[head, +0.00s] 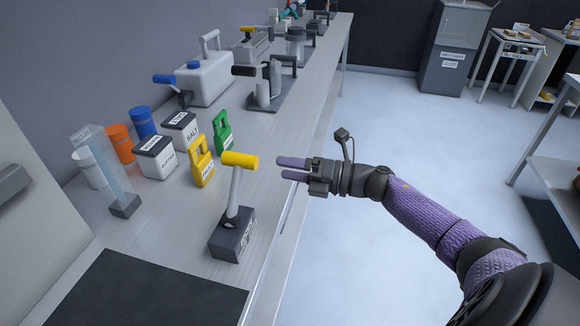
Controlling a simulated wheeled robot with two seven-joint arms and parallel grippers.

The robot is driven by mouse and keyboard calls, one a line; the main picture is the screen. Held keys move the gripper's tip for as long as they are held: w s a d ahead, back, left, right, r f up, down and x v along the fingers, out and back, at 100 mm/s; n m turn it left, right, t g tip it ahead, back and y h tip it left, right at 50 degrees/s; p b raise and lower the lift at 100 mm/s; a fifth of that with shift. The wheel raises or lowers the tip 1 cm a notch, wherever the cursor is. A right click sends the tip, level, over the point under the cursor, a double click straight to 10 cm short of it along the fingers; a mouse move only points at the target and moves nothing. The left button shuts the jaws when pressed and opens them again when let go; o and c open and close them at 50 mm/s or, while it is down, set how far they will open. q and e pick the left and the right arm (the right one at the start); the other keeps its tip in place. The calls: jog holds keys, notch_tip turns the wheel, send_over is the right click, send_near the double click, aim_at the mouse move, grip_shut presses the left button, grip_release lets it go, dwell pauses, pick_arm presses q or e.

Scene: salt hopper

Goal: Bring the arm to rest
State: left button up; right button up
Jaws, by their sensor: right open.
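My right gripper (291,168) is open and empty. Its purple fingers point left, over the front edge of the bench near the yellow-topped lever. My right arm comes in from the lower right over the pale floor. The lever has a yellow handle (240,159) on a grey stem and stands in a dark block (232,236). The fingertips look apart from the yellow handle. My left gripper is out of the picture.
The long grey bench (165,240) holds salt and other labelled boxes (181,130), yellow (201,165) and green tags, cups, a clear column (108,165) and a white jug (205,78). A black mat (150,295) lies in front. The floor (390,130) right of the bench is clear.

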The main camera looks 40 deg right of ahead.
dwell(0.3)
jog(key=s+f+m+g+h, duration=0.1)
jog(key=s+f+m+h, duration=0.3)
jog(key=f+m, duration=0.45)
jog(key=s+f+m+g+h, duration=0.1)
jog(key=s+f+m+h, duration=0.3)
jog(key=f, duration=0.7)
jog(key=s+f+m+g+h, duration=0.1)
jog(key=s+f+m+h, duration=0.25)
jog(key=f+m, duration=0.5)
jog(key=s+a+f+m+g, duration=0.2)
jog(key=s+f, duration=0.3)
jog(key=s, duration=0.4)
jog(key=s+a+f+m+g, duration=0.2)
jog(key=s+a+f+g, duration=0.2)
jog(key=s, duration=0.5)
jog(key=s+a+f+m+g, duration=0.3)
jog(key=s+a+f+g, duration=0.1)
jog(key=s, duration=0.5)
jog(key=shift+s+a+f, duration=0.2)
jog(key=shift+a+f, duration=0.35)
jog(key=shift+f, duration=0.25)
